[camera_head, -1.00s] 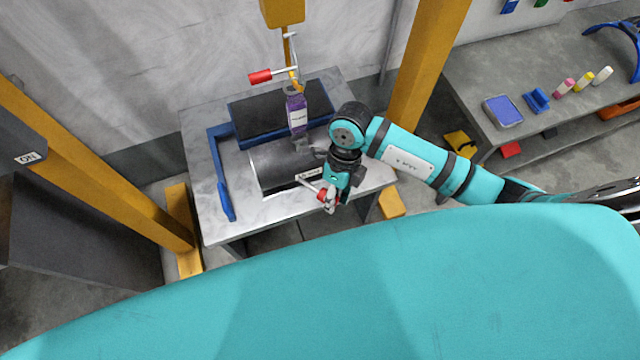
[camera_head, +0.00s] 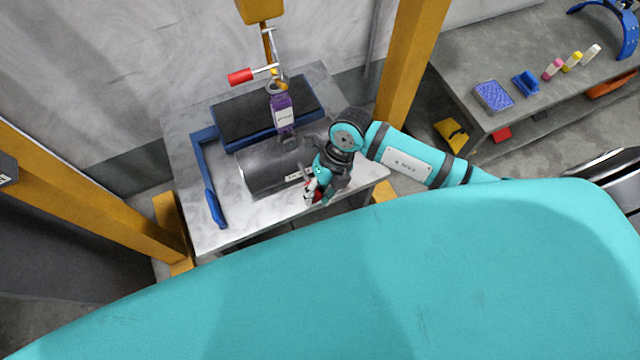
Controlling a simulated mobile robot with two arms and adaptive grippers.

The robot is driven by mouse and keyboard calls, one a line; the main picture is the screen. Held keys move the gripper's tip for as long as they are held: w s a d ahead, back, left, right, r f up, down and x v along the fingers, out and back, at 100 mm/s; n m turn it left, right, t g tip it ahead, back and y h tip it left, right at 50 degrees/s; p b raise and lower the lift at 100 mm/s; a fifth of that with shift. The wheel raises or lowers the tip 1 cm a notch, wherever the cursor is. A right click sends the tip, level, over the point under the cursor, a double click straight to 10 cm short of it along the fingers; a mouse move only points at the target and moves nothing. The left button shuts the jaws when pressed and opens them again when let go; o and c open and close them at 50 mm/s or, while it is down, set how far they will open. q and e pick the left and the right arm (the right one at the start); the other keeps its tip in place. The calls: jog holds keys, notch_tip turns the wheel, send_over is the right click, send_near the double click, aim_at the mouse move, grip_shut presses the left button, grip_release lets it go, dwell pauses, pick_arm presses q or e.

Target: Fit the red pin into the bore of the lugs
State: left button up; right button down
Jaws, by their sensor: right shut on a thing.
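My right gripper (camera_head: 316,190) is over the front right part of the table, beside the right end of the dark grey barrel (camera_head: 258,172). It is shut on the red pin (camera_head: 318,196), whose red part shows below the fingers; the gripper hides much of it. A purple labelled piece (camera_head: 282,112) hangs from the hoist, with its lower end at a small grey fitting (camera_head: 287,140) on top of the barrel. I cannot make out the bore of the lugs. Another red-handled rod (camera_head: 240,76) sits in the hanging rigging above. My left gripper is not in view.
A side bench (camera_head: 500,50) at right holds small items. The table's front left is bare.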

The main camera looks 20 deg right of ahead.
aim_at(308, 178)
jog(key=w+b, duration=0.1)
jog(key=w, duration=0.2)
jog(key=shift+a+f, duration=0.1)
jog(key=shift+f, duration=0.05)
jog(key=shift+w, duration=0.75)
dwell(1.3)
jog(key=shift+w+a+b, duration=0.1)
jog(key=shift+w+b, duration=0.95)
jog(key=shift+w, duration=1.45)
jog(key=shift+s, duration=0.15)
jog(key=shift+s+r+p, duration=0.2)
jog(key=shift+s+p, duration=0.6)
jog(key=shift+s, duration=0.1)
jog(key=shift+s+p, duration=0.6)
jog(key=shift+s, duration=0.5)
jog(key=shift+f, duration=0.1)
dwell(0.8)
